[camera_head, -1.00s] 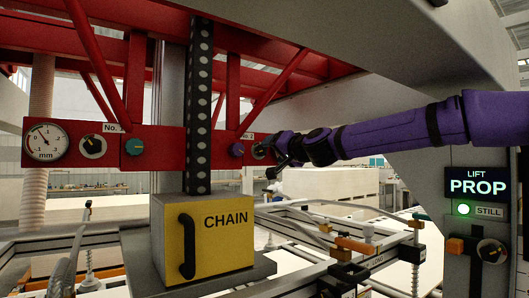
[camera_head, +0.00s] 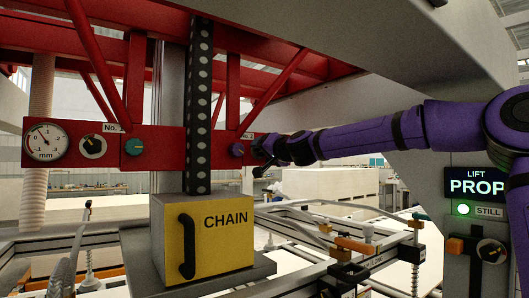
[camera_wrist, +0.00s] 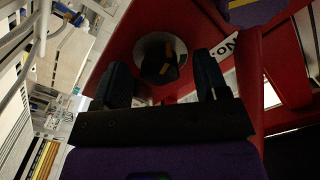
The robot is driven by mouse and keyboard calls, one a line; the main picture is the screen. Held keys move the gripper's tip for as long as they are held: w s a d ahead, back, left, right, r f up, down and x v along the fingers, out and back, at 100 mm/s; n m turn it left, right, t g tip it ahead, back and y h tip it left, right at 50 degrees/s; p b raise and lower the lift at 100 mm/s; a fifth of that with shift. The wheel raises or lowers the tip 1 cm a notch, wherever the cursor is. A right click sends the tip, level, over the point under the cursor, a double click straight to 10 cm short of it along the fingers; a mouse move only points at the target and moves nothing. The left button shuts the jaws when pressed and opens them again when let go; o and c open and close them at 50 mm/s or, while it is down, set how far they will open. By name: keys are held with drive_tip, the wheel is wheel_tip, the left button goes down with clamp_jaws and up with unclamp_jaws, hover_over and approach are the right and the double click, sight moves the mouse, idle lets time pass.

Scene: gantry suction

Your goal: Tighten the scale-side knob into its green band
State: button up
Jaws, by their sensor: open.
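A black knob on a pale round plate (camera_head: 93,146) sits on the red beam (camera_head: 60,162), just right of a round mm dial (camera_head: 46,142). My gripper (camera_head: 259,160) is far from it, at the beam's right end by the No.2 label. In the wrist view my open gripper (camera_wrist: 161,63) has one dark finger on each side of a second dark knob with an orange mark (camera_wrist: 165,68), on a silver disc. I cannot tell whether the fingers touch it. No green band is clear on either knob.
The PROP display (camera_head: 477,187) and STILL lamp (camera_head: 463,209) are at right, above another knob (camera_head: 491,251).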

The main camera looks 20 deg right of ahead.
drive_tip(key=c, duration=0.9)
drive_tip(key=shift+m, duration=3.2)
drive_tip(key=o, duration=0.9)
